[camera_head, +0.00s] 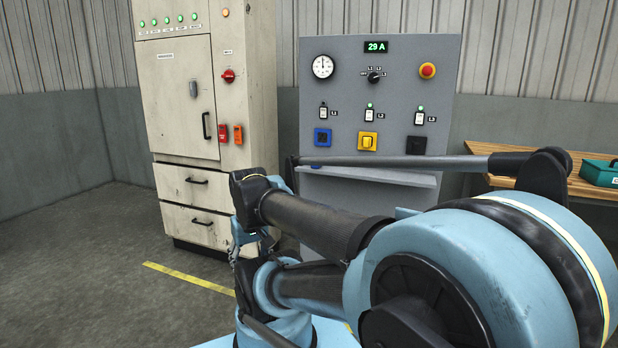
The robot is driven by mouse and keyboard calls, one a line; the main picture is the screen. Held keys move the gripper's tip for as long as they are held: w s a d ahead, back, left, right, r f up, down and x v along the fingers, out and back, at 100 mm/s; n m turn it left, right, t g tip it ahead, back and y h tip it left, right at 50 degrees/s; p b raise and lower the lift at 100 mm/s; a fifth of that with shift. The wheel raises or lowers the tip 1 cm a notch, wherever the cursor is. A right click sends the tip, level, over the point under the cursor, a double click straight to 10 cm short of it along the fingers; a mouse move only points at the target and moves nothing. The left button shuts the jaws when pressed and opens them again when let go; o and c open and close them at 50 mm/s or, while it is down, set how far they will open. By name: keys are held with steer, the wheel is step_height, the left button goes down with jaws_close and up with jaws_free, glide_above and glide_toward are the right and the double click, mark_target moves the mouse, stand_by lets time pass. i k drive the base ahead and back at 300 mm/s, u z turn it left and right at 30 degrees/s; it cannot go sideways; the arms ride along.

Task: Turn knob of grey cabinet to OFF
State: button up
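The grey cabinet (341,89) stands against the back wall, its sloped panel facing me. Its knob (375,76) is a small black rotary selector at the upper middle, below a green display reading 29 A. Small labels surround it, with OFF seemingly at its left; its pointer is too small to read surely. My arm fills the right foreground and reaches left. My gripper (240,237) seems to hang at the wrist, left of and below the panel, well apart from the knob. Its fingers are small and partly hidden, so I cannot tell their state.
The panel also has a gauge (323,66), a red mushroom button (427,70), and blue, yellow and black sockets below. A cream cabinet (181,130) with a red knob (228,75) stands left. A green toolbox (599,173) sits on a bench at right. Floor at left is clear.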

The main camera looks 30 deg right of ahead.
mark_target(373, 77)
steer(key=z, duration=1.4)
